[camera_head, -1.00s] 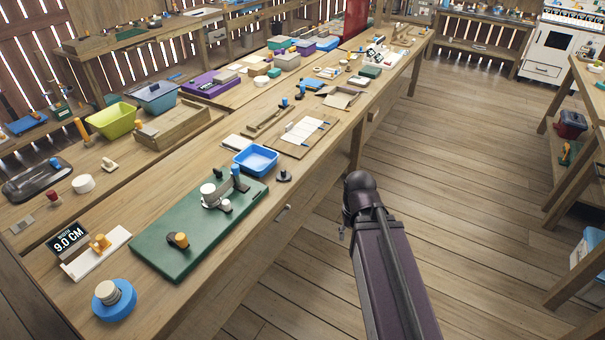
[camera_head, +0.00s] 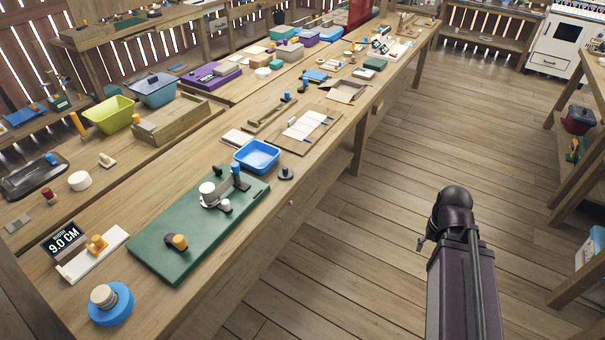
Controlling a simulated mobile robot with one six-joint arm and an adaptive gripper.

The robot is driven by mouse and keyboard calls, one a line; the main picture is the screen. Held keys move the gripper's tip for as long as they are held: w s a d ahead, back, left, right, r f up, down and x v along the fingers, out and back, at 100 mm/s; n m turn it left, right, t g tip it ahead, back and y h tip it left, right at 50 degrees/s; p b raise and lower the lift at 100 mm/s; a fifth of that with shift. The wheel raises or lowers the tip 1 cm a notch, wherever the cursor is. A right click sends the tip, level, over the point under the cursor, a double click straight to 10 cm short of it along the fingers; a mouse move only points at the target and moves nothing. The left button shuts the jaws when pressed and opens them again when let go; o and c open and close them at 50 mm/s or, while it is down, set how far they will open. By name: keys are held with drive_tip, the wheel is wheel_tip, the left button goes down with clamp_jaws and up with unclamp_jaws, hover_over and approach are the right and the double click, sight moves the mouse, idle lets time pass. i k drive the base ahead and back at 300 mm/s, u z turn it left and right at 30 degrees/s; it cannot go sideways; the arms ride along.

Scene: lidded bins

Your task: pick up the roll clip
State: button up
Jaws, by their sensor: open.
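I cannot tell for sure which small part is the roll clip. On the green board (camera_head: 165,262) lie a dark piece with an orange knob (camera_head: 179,242) and a grey curved bracket with a white round cap (camera_head: 208,188) and a blue peg. A white holder with an orange knob (camera_head: 97,243) stands left of the board by a "9.0 cm" sign. A small dark knobbed piece (camera_head: 286,174) sits near the bench's front edge. My dark arm rises over the floor at right, clear of the bench.
A blue tray (camera_head: 257,155) sits behind the green board, and a blue disc with a stacked knob (camera_head: 110,303) at the near left. A yellow-green bin (camera_head: 107,115) and a wooden tray (camera_head: 178,117) stand farther back. Shelving (camera_head: 574,205) stands at right; the floor between is open.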

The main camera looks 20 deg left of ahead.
sight(285, 173)
drive_tip(key=z, duration=0.15)
drive_tip(key=k, duration=0.6)
drive_tip(key=u, duration=1.45)
drive_tip(key=i, duration=1.05)
drive_tip(key=z, duration=0.05)
